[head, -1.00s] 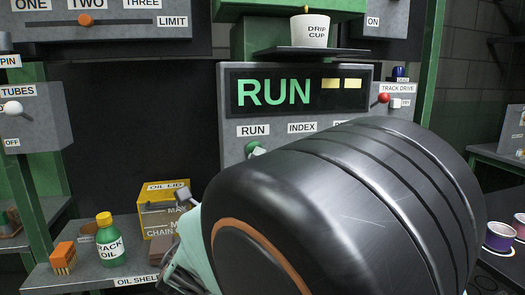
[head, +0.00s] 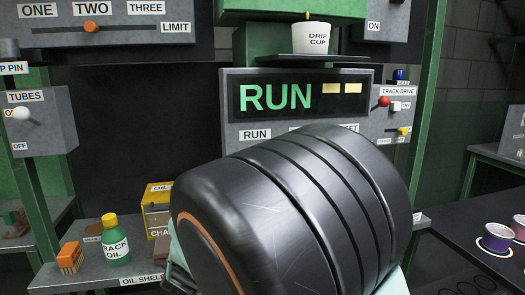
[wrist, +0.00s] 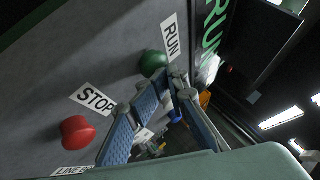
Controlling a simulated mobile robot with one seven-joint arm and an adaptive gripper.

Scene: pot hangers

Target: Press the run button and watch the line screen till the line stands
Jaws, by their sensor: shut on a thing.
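The line screen (head: 300,96) in the head view reads RUN in green letters with two yellow bars beside it. The RUN label (head: 256,134) is below it; the button under that label is hidden by my arm. In the wrist view the green run button (wrist: 153,63) stands on the grey panel beside its RUN label (wrist: 171,40).
A track drive box (head: 397,110) with red and yellow knobs is right of the screen. A drip cup (head: 312,38) stands above it. The oil shelf (head: 95,267) holds a green bottle (head: 116,242) and a yellow box (head: 158,205).

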